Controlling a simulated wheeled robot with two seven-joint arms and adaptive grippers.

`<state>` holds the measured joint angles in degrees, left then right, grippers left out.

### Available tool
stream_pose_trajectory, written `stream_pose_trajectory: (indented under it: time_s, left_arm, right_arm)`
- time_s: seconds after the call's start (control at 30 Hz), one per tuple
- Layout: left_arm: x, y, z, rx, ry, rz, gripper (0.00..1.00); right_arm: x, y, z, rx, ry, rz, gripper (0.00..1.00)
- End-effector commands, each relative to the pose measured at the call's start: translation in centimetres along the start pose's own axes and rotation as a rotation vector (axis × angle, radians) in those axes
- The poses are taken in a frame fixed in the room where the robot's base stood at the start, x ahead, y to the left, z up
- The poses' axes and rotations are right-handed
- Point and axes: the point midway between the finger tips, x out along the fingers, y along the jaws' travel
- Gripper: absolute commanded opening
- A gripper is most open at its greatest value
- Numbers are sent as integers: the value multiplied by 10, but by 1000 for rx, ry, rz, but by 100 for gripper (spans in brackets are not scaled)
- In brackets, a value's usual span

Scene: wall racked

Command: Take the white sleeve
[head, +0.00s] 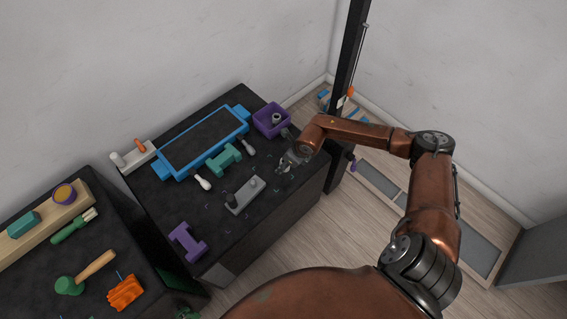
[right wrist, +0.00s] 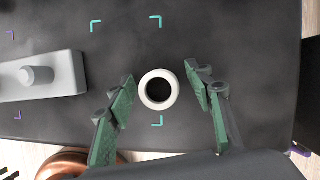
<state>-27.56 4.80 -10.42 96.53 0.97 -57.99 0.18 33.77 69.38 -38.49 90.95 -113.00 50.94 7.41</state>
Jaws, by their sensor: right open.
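The white sleeve (right wrist: 145,97) shows in the right wrist view as a round ring with a dark hole, seen from above and standing on the black table top. My right gripper (right wrist: 160,85) is open, with one green-padded finger on each side of the sleeve and a visible gap on both sides. In the head view my right gripper (head: 285,166) is low over the right part of the table, and I cannot clearly make out the sleeve there. My left gripper is not in view.
A grey block with pegs (head: 240,200) stands left of the gripper; it also shows in the right wrist view (right wrist: 60,78). A purple box (head: 264,125) is behind, with a blue tray (head: 168,164) and a green dumbbell-shaped piece (head: 223,160) further left. The table edge is close on the right.

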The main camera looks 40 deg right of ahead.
Motion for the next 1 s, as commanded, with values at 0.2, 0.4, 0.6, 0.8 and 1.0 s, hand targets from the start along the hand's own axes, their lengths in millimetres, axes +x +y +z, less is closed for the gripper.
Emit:
stream_pose_trajectory:
  time_s: [0.2, 0.4, 0.6, 0.8, 1.0]
  left_arm:
    - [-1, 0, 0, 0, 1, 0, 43]
    - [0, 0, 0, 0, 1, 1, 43]
    - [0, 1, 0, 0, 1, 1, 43]
    - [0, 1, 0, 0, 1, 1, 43]
    - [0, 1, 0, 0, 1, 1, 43]
  right_arm:
    - [-1, 0, 1, 0, -1, 0, 47]
    - [-1, 0, 1, 0, -1, 0, 33]
    - [-1, 0, 1, 0, -1, 0, 20]
    - [0, 0, 0, 0, -1, 0, 6]
    - [0, 0, 0, 0, -1, 0, 6]
